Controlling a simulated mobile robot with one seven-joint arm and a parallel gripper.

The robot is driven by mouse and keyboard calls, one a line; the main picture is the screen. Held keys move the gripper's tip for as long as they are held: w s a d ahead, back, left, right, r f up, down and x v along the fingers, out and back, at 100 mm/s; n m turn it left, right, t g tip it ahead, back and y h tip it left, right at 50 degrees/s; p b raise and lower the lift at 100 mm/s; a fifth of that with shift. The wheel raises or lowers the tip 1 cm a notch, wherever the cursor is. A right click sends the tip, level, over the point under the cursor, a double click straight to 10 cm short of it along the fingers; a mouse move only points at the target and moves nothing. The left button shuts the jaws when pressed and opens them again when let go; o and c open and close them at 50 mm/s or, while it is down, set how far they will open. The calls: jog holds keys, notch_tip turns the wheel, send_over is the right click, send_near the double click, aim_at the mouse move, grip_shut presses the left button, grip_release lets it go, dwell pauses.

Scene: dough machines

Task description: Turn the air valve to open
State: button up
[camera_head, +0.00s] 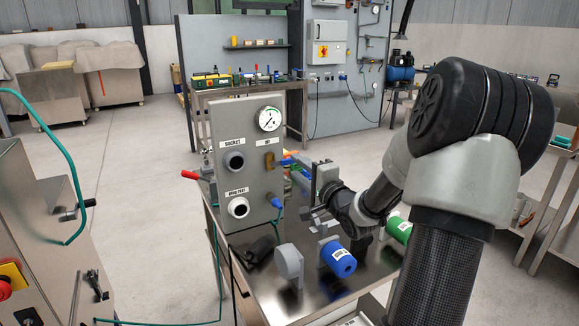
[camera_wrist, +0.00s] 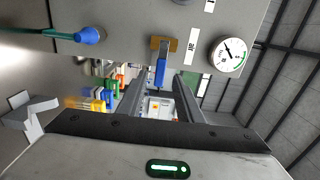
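The air valve is a brass body (camera_wrist: 163,44) with a blue lever (camera_wrist: 160,72) on a grey panel, beside the AIR label and a round pressure gauge (camera_wrist: 226,54) in the wrist view. In the head view the brass valve body (camera_head: 269,161) sits below the gauge (camera_head: 269,119). My gripper (camera_wrist: 159,84) is open, its two dark fingers pointing at the panel. The blue lever appears between the fingers in the picture, with a gap on both sides. Whether its end is within fingertip depth is hard to tell. My arm comes in from the right in the head view.
The panel (camera_head: 225,125) stands on a metal table (camera_head: 265,285). A blue hose connector (camera_wrist: 90,36) sticks out of the panel.

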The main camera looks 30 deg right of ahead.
aim_at(290, 162)
jog(key=shift+w+d+b, duration=0.15)
jog(key=shift+w+b, duration=0.3)
jog(key=shift+w, duration=2.35)
grip_shut()
